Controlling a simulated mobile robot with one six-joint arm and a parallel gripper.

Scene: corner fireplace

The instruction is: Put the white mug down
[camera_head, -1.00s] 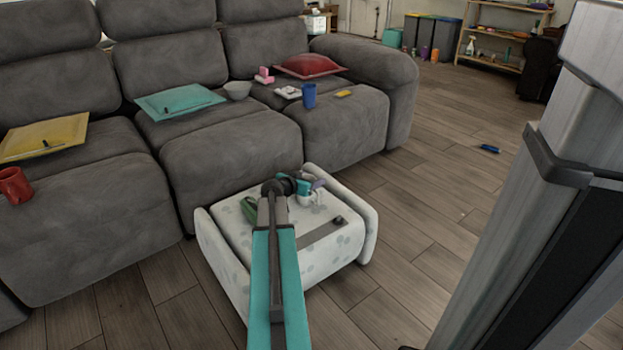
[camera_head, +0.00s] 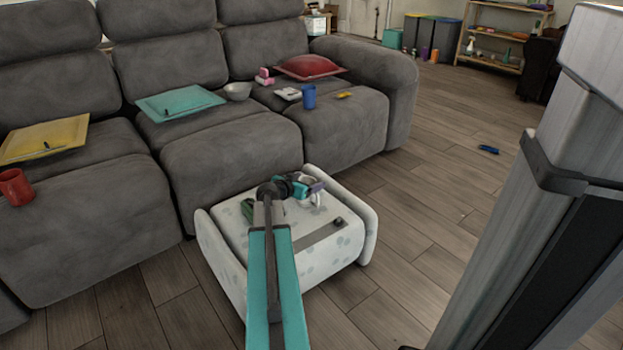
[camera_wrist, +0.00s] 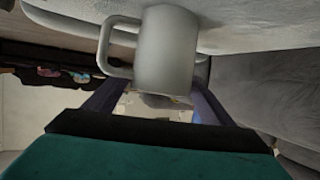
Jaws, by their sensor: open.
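The white mug (camera_wrist: 165,52) fills the upper middle of the wrist view, its handle (camera_wrist: 104,45) on the left. It appears to rest against the pale surface of the spotted white ottoman (camera_head: 342,258). In the head view the mug (camera_head: 307,202) is small and partly hidden under my gripper (camera_head: 316,188). My gripper is over the ottoman top, close beside the mug. In the wrist view its jaws (camera_wrist: 158,104) are spread apart, with the mug just past and between them. Contact between fingers and mug cannot be told.
A grey strip (camera_head: 318,238) with a small black object (camera_head: 338,220) lies on the ottoman. A green object (camera_head: 248,209) is at its left side. The grey sofa (camera_head: 235,150) stands behind, holding cushions, a bowl (camera_head: 238,91), a blue cup (camera_head: 309,96) and a red mug (camera_head: 15,187).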

